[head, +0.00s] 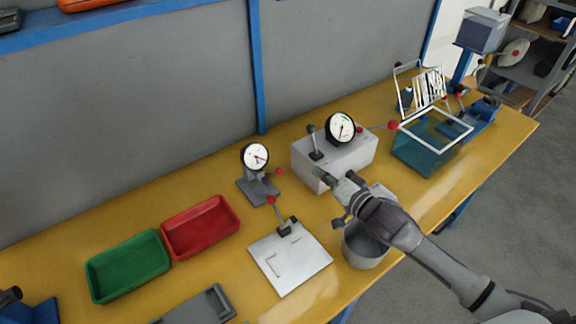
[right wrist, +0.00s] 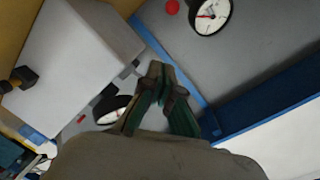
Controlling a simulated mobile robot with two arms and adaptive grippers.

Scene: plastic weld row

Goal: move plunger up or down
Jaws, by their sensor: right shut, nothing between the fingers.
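No part is plainly marked as the plunger, and I cannot tell which one it is. A light grey box (head: 327,162) on the bench carries a dial gauge (head: 340,129), a black-knobbed lever (head: 313,140) and a rod with a red ball (head: 392,125). A smaller gauge stand (head: 258,188) with a white dial and a red ball is to its left. My right gripper (head: 322,176) is shut and empty, in front of the box's near face in the head view. Its closed fingers (right wrist: 160,82) also show in the right wrist view. My left gripper is not in view.
A grey pot (head: 365,249) is under my right arm. A white plate with a red-ball lever (head: 290,262), a red tray (head: 200,228) and a green tray (head: 128,266) are left. A teal tank (head: 425,151) is right. Bare yellow bench lies along the wall.

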